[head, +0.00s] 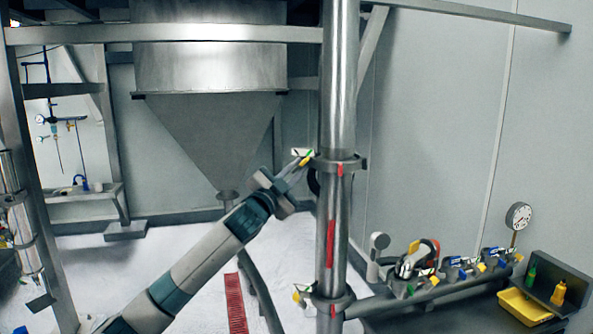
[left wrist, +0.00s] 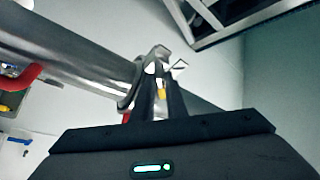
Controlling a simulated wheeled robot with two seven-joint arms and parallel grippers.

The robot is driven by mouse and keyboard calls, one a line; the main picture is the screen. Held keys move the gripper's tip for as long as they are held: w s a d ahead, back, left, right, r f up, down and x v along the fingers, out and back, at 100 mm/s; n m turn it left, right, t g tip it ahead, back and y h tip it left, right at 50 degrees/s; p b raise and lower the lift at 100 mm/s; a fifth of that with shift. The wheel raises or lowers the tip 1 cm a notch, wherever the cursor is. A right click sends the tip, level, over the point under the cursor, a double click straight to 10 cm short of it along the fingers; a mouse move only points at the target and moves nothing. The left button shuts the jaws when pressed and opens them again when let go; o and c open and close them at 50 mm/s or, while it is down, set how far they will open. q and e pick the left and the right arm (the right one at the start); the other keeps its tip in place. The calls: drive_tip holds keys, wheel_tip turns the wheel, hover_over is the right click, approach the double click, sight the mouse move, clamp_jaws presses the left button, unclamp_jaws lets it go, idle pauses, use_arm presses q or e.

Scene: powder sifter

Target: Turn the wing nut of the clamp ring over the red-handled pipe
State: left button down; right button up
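The upright steel pipe (head: 338,90) stands in the middle of the head view, with a red handle (head: 331,232) along it. A clamp ring (head: 345,163) sits around it above the handle. Its wing nut (head: 303,153), with green, white and yellow parts, sticks out to the left. My left gripper (head: 300,164) reaches up from the lower left, its fingertips at this wing nut. In the left wrist view, the clamp ring (left wrist: 150,75) is ahead, and a yellow bit shows between the fingers (left wrist: 162,98). Whether they touch the nut is unclear. My right gripper is out of view.
A lower clamp ring (head: 335,304) with a similar wing nut (head: 299,296) sits below the handle. A steel hopper (head: 208,60) hangs behind. Several valves (head: 450,268), a gauge (head: 518,216) and a yellow tray (head: 524,308) are at right.

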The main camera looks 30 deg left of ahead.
use_arm(q)
drive_tip(key=shift+f, duration=0.1)
drive_tip(key=n+g+y+b, duration=0.1)
drive_tip(key=n+y+b, duration=0.2)
drive_tip(key=n, duration=0.5)
drive_tip(key=n+g+y+b, duration=0.1)
drive_tip(key=n+y+b, duration=0.3)
drive_tip(key=n, duration=0.4)
drive_tip(key=d+n+g+y+b, duration=0.1)
drive_tip(key=n+y+b, duration=0.3)
drive_tip(key=n, duration=0.4)
drive_tip(key=shift+w+d+n+g, duration=0.1)
drive_tip(key=shift+w+n+g, duration=0.1)
drive_tip(key=shift+n+g, duration=0.1)
drive_tip(key=c, duration=1.9)
unclamp_jaws()
